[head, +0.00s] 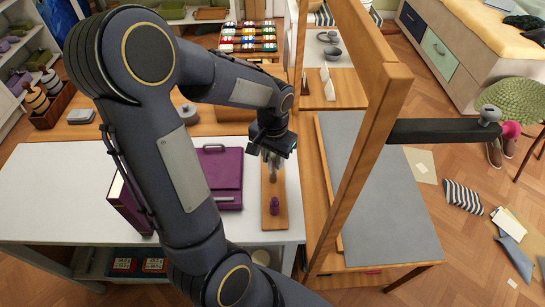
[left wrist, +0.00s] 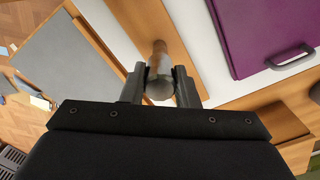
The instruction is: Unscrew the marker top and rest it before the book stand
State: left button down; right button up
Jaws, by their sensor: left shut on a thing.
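My left gripper (head: 272,152) reaches down over a narrow wooden board (head: 281,215) on the white counter. It is shut on a grey-tan cylinder (head: 272,173), perhaps the marker or its top; this also shows between the fingers in the left wrist view (left wrist: 160,80). I cannot tell whether the cylinder touches the board. A purple book-like object (head: 127,208) stands at the left, partly behind my arm. I cannot make out a book stand for certain. My right gripper is not in view.
A flat purple case (head: 221,172) with a handle lies left of the board. A wooden frame (head: 372,130) rises on the right, with a dark bar (head: 435,131) sticking out. Beyond it is a grey-topped table (head: 390,215). The white counter's left part (head: 60,190) is clear.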

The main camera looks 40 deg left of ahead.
pick_arm(q)
jog(key=shift+n, duration=1.8)
jog(key=shift+n, duration=0.3)
jog(key=shift+d+n, duration=0.1)
jog(key=shift+n, duration=1.3)
jog(key=shift+n, duration=1.2)
jog(key=shift+r, duration=0.15)
